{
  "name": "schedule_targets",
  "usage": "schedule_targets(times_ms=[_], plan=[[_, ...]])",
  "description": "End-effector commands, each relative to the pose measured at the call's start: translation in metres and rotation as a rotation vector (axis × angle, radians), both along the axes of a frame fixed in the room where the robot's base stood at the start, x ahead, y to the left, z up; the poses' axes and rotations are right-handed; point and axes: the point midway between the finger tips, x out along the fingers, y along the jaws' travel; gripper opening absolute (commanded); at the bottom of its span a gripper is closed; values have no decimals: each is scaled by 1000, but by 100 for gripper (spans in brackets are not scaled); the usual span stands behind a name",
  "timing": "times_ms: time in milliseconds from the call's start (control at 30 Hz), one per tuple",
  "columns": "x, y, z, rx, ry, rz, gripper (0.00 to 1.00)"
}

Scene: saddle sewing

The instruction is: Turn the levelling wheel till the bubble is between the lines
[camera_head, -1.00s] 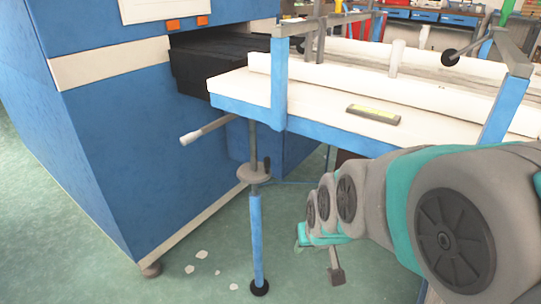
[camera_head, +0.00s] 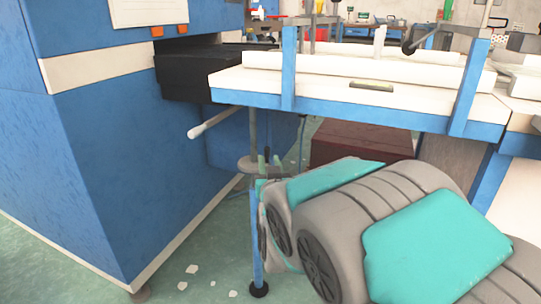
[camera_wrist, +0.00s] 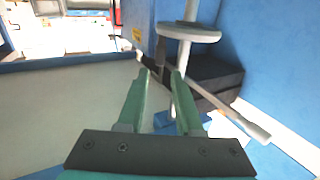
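The levelling wheel (camera_head: 246,167) is a grey disc on the upright screw post under the table's left end, above a blue leg. It also shows in the wrist view as a pale disc (camera_wrist: 190,33), ahead of the fingers and slightly right. My gripper (camera_head: 268,160) is beside the wheel in the head view, at its right edge; contact cannot be told. In the wrist view my gripper (camera_wrist: 162,75) is open, with nothing held between its green fingers. The level (camera_head: 371,86) lies on the white table top; its bubble and lines are too small to read.
A blue cabinet (camera_head: 120,150) stands left of the wheel. A rod with a white tip (camera_head: 212,123) sticks out near the post. The table's blue frame (camera_head: 350,111) is above my arm. A dark red box (camera_head: 355,142) stands behind, under the table.

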Motion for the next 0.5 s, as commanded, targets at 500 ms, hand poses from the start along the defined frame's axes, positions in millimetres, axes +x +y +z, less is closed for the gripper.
schedule_targets(times_ms=[500], plan=[[55,7,0,0,-1,-2,34]])
